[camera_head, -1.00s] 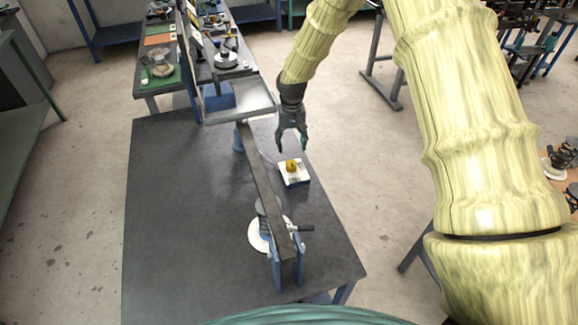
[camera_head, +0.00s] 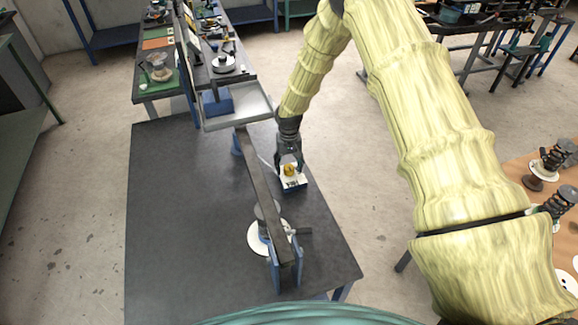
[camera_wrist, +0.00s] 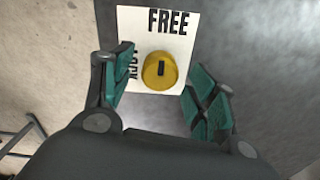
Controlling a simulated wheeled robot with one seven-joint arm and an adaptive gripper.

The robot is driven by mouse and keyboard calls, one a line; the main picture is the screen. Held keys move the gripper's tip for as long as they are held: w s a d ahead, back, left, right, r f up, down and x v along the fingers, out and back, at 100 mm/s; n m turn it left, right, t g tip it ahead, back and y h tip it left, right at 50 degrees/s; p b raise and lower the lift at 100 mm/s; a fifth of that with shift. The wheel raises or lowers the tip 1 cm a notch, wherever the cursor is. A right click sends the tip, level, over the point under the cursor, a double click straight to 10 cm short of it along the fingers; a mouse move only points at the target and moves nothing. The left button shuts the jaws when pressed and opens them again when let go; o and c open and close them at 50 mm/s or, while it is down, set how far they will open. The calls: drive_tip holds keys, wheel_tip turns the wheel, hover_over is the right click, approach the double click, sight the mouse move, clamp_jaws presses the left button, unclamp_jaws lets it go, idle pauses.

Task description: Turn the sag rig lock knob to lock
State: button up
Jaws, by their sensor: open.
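The lock knob (camera_head: 290,170) is yellow and sits on a small white-topped box (camera_head: 294,184) on the dark table. In the wrist view the round knob (camera_wrist: 160,70) has a short black mark on top. Its white plate (camera_wrist: 187,20) reads "FREE" at the top and carries a sideways word, partly hidden by a finger, at the left. The black mark points roughly toward "FREE". My gripper (camera_wrist: 165,92) is open, its green-padded fingers on either side of the knob with gaps between. In the head view my gripper (camera_head: 290,160) is just above and behind the knob.
A long dark beam (camera_head: 264,200) runs beside the knob box on the left, over a spring on a white disc (camera_head: 256,238). A grey tray (camera_head: 238,108) stands at the beam's far end. The table's left half (camera_head: 180,220) is bare.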

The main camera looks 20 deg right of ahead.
drive_tip(key=shift+f, duration=1)
drive_tip(key=c, duration=1)
